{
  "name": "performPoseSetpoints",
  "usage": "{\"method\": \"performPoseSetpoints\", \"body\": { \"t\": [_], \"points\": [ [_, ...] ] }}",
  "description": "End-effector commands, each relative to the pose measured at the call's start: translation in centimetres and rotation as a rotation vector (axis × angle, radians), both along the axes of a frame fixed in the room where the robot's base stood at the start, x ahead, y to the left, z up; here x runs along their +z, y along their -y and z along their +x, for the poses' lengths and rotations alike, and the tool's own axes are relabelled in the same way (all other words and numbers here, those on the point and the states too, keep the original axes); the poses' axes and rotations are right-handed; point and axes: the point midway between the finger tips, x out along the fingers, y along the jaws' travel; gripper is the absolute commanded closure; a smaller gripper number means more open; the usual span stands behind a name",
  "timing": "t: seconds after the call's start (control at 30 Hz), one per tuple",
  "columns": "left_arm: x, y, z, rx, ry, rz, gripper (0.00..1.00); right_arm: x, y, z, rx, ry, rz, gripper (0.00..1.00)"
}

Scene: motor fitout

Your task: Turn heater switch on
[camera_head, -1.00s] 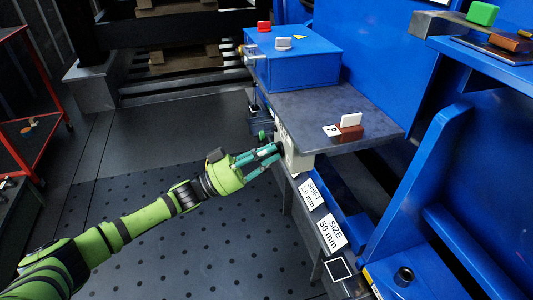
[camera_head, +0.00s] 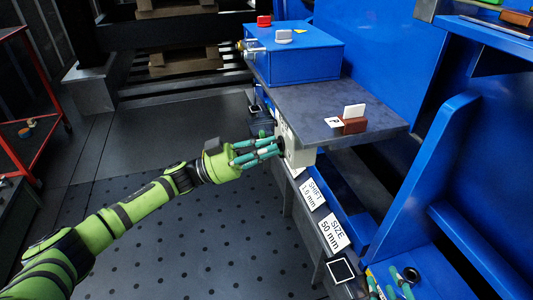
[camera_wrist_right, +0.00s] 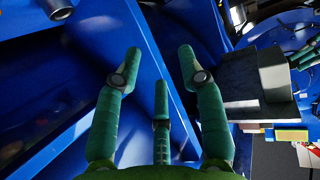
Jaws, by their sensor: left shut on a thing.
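A light grey switch box (camera_head: 301,154) hangs under the front edge of the grey shelf, with a dark round knob (camera_head: 281,146) on its left face. I take this to be the heater switch. My left gripper (camera_head: 275,148) is at that face, its green-teal fingers closed around the knob; the fingertips partly hide it, and its setting cannot be read. My right gripper (camera_head: 394,283) shows at the bottom right edge. In the right wrist view its three fingers (camera_wrist_right: 160,75) are spread, with nothing between them.
A brown block with a white card (camera_head: 353,118) sits on the shelf. Label cards (camera_head: 333,232) line the ledge below. A dark ring (camera_head: 411,274) lies near my right gripper.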

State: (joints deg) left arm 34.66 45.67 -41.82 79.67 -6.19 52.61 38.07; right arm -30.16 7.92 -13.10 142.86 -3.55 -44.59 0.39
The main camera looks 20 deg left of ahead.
Motion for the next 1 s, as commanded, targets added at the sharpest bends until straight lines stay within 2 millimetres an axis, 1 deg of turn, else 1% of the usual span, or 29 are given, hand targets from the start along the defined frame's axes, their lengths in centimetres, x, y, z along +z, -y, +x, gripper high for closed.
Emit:
{"method": "performPoseSetpoints", "body": {
  "t": [0.03,0.1,0.2,0.4,0.5,0.7,0.83,1.0],
  "points": [
    [-0.3,-0.1,0.1,0.001,0.039,0.027,1.00,1.0,-0.5,0.5,0.012,0.069,0.016,0.60],
    [-0.3,-0.1,0.1,0.001,0.094,0.064,1.00,2.8,-1.2,1.0,0.026,0.163,0.037,0.60],
    [-0.3,-0.1,0.2,0.001,0.171,0.117,1.00,5.2,-2.0,1.4,0.045,0.285,0.067,0.60],
    [-0.2,-0.2,0.2,0.000,0.329,0.224,1.00,9.1,-3.1,1.2,0.077,0.484,0.117,0.60],
    [-0.2,-0.2,0.3,0.000,0.408,0.278,1.00,10.6,-3.5,0.9,0.090,0.557,0.138,0.60],
    [0.0,-0.3,0.4,0.000,0.563,0.382,1.00,12.6,-3.9,0.3,0.106,0.656,0.165,0.60],
    [0.0,-0.3,0.4,0.000,0.653,0.444,1.00,13.2,-4.0,0.1,0.111,0.685,0.173,0.60],
    [0.1,-0.4,0.5,0.000,0.753,0.512,1.00,13.4,-4.1,0.0,0.112,0.695,0.176,0.60]
  ]
}}
